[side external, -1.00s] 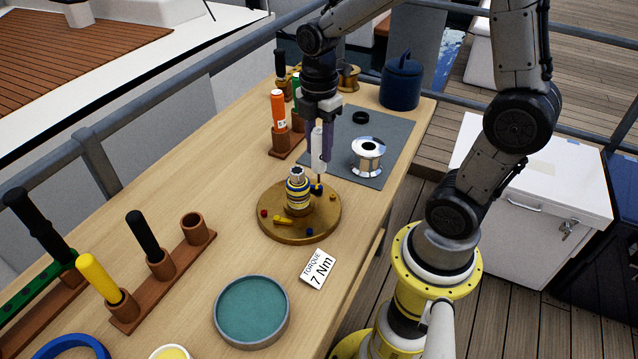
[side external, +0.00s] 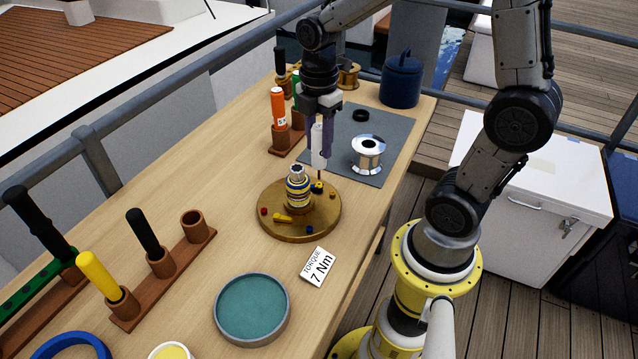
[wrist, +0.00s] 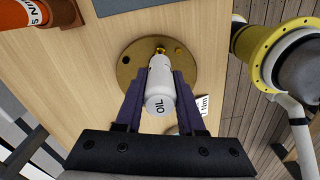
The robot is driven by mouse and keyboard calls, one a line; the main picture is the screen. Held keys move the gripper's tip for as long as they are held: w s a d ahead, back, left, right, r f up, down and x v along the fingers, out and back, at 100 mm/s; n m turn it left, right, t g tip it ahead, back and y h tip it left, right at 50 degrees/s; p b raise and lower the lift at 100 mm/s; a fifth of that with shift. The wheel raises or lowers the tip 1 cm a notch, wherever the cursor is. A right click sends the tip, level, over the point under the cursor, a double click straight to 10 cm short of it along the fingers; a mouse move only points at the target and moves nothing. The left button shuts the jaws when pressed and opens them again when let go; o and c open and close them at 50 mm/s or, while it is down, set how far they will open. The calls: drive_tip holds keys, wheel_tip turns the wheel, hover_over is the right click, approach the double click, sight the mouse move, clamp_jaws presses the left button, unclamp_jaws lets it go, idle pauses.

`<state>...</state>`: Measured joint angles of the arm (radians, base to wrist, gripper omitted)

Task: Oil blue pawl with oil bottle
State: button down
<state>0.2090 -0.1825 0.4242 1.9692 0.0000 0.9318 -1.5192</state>
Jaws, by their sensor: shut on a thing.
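My gripper (side external: 320,153) is shut on the white oil bottle (side external: 318,146), which it holds upright with its thin dark nozzle down. The bottle's end marked OIL shows between the fingers in the wrist view (wrist: 160,100). The nozzle tip is just above a small dark blue piece (side external: 316,190), apparently the blue pawl, on the far right of the round brass plate (side external: 328,222). A yellow patch shows on top of this piece. I cannot tell whether the tip touches it. In the wrist view the bottle hides most of that spot.
A blue-and-yellow banded hub (side external: 297,189) stands on the plate, close left of the nozzle. A yellow pawl (side external: 284,218) and small coloured pins lie around it. A shiny spool (side external: 368,154) stands on the grey mat (side external: 385,125).

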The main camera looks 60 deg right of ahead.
sight(319, 126)
drive_tip(key=shift+r, duration=0.75)
drive_tip(key=shift+r, duration=2)
drive_tip(key=w+a+f+m, duration=0.3)
drive_tip(key=w+m, duration=0.2)
drive_tip(key=w, duration=0.3)
drive_tip(key=w+a+f+m, duration=0.2)
drive_tip(key=w+m, duration=0.4)
drive_tip(key=w, duration=0.3)
drive_tip(key=shift+a+f+m, duration=0.3)
drive_tip(key=shift+a+f, duration=0.1)
drive_tip(key=shift+a, duration=0.1)
